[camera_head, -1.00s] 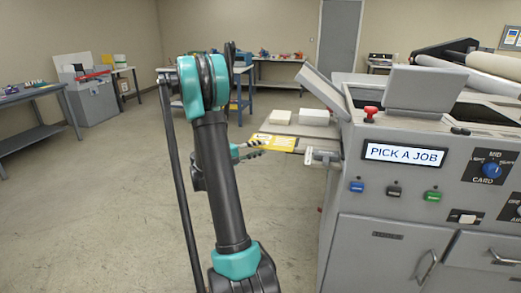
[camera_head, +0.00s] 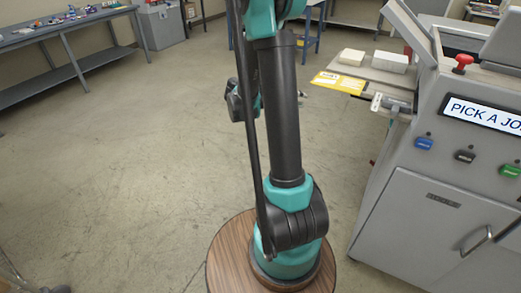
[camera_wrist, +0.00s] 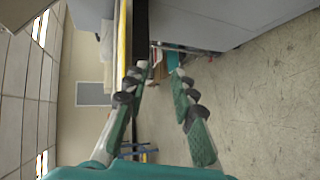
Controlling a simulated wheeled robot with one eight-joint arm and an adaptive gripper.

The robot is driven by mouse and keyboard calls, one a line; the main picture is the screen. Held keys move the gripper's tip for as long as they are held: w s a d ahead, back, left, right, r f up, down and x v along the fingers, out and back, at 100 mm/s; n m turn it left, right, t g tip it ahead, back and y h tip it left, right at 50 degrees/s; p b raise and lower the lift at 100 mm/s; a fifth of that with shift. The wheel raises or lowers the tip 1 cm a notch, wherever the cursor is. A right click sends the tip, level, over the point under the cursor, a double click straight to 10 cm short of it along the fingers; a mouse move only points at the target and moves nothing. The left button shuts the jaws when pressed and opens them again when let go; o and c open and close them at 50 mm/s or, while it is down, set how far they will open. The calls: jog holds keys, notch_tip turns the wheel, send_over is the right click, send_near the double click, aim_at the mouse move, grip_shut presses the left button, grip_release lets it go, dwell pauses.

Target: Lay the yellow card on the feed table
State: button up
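The yellow card (camera_head: 340,82) lies flat at the near left end of the grey feed table (camera_head: 378,75) in the head view. I cannot tell whether its left end overhangs the edge. In the wrist view the card (camera_wrist: 122,40) shows nearly edge-on as a yellow strip along the dark table edge (camera_wrist: 140,30). My gripper (camera_wrist: 157,80) is open, with its two fingers apart and nothing between them. The card lies beyond the left finger in the wrist view. In the head view my arm hides most of my gripper.
Two pale stacks, one cream (camera_head: 352,57) and one white (camera_head: 391,62), sit on the feed table behind the card. The grey laminator (camera_head: 440,185) stands right of my arm, its screen partly cut off. A workbench (camera_head: 70,45) is at the back left. The floor between is clear.

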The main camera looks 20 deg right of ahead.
jog(key=s+a+f+t+y, duration=0.1)
jog(key=s+a+f+y, duration=0.2)
jog(key=a, duration=0.5)
jog(key=s+a+f+t+y, duration=0.2)
jog(key=s+a+f+y, duration=0.2)
jog(key=s+a+y, duration=0.2)
jog(key=s+a+f+t+y, duration=0.1)
jog(key=s+a+f+y, duration=0.2)
jog(key=s+a+y, duration=0.2)
jog(key=s+a, duration=0.3)
jog(key=a, duration=0.2)
jog(key=shift+a+f+t, duration=0.15)
jog(key=shift+f+t, duration=0.25)
